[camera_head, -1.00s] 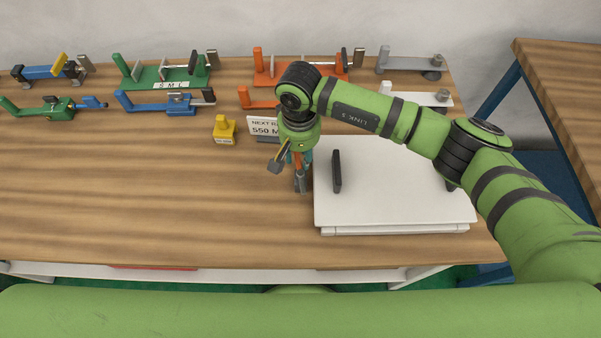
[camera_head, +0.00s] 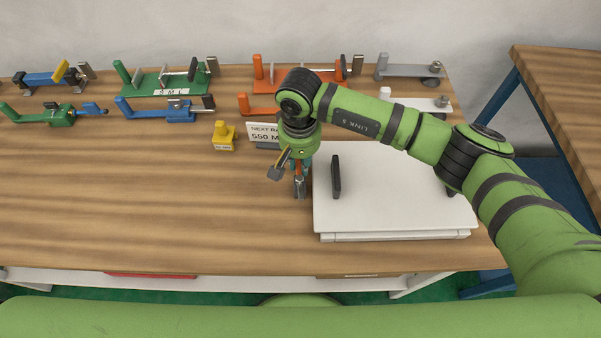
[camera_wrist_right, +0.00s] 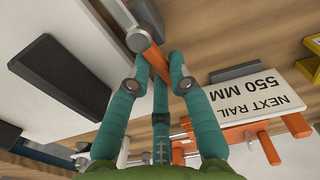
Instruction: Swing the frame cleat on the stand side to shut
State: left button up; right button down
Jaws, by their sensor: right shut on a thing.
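The white frame (camera_head: 400,205) with a black upright handle (camera_head: 336,176) lies at the right of the wooden bench. My right gripper (camera_head: 299,168) points down just left of the frame. It is shut on the orange cleat (camera_wrist_right: 152,60), whose bar shows between the teal fingers (camera_wrist_right: 155,85) in the right wrist view. A grey metal post (camera_wrist_right: 138,40) stands at the cleat's far end. In the head view the wrist hides much of the cleat, and I cannot tell its exact angle to the frame. My left gripper is not in view.
A sign reading NEXT RAIL 550 MM (camera_wrist_right: 255,95) stands just behind the gripper. A yellow block (camera_head: 223,136) is left of it. Several coloured clamp fixtures (camera_head: 165,80) line the bench's back. The bench's left front is clear.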

jog(key=shift+f, duration=0.5)
jog(key=shift+w+a+f+b, duration=0.1)
jog(key=shift+f+b, duration=0.05)
jog(key=shift+b, duration=0.35)
jog(key=c, duration=1.4)
grip_release()
jog(key=o, duration=0.3)
jog(key=shift+w+a, duration=0.1)
jog(key=shift+o, duration=0.2)
jog(key=shift+w+a, duration=0.15)
jog(key=shift+w, duration=0.1)
jog(key=shift+r, duration=0.3)
